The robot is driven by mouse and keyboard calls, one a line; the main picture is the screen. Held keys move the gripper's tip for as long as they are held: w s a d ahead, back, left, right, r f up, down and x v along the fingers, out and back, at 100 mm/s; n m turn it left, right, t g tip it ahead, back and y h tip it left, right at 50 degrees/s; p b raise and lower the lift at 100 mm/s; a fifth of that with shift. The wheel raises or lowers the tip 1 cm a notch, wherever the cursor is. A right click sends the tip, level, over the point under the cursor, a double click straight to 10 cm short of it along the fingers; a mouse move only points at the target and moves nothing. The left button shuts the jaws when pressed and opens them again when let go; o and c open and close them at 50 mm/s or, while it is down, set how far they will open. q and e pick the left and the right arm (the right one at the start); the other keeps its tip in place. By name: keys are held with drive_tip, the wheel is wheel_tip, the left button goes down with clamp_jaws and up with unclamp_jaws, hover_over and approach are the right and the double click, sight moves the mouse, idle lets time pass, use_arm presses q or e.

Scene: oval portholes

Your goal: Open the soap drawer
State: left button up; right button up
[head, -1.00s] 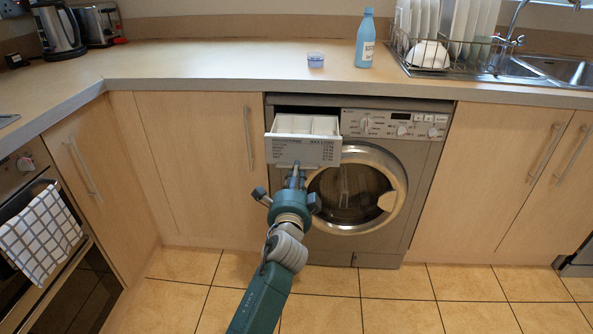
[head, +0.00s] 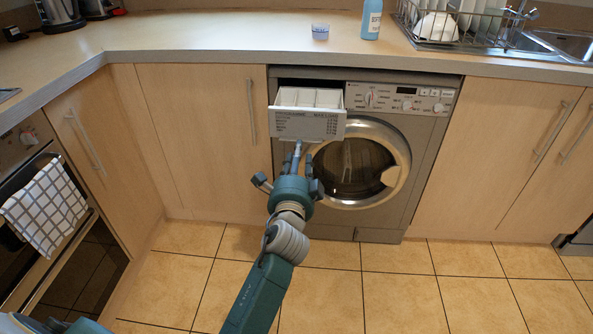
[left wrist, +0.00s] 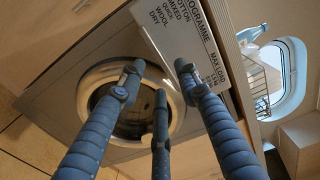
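The soap drawer (head: 308,124) stands pulled out from the upper left of the washing machine (head: 425,134), its white compartments (head: 308,97) visible from above. Its printed front also shows in the left wrist view (left wrist: 172,42). My left gripper (head: 296,156) is just below the drawer front's lower edge in the head view. In the left wrist view its fingers (left wrist: 157,78) are spread apart with nothing between them. Whether a fingertip touches the drawer front cannot be told. My right gripper is not in view.
The round washer door (head: 358,167) is closed, to the right of my gripper. A worktop (head: 220,36) runs above, with a small tub (head: 320,32) and a blue bottle (head: 371,20). An oven with a checked towel (head: 44,208) stands at left. The tiled floor (head: 395,300) is clear.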

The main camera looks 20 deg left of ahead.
use_arm(q)
drive_tip(key=v, duration=0.7)
drive_tip(key=shift+s, duration=0.35)
drive_tip(key=shift+d, duration=0.1)
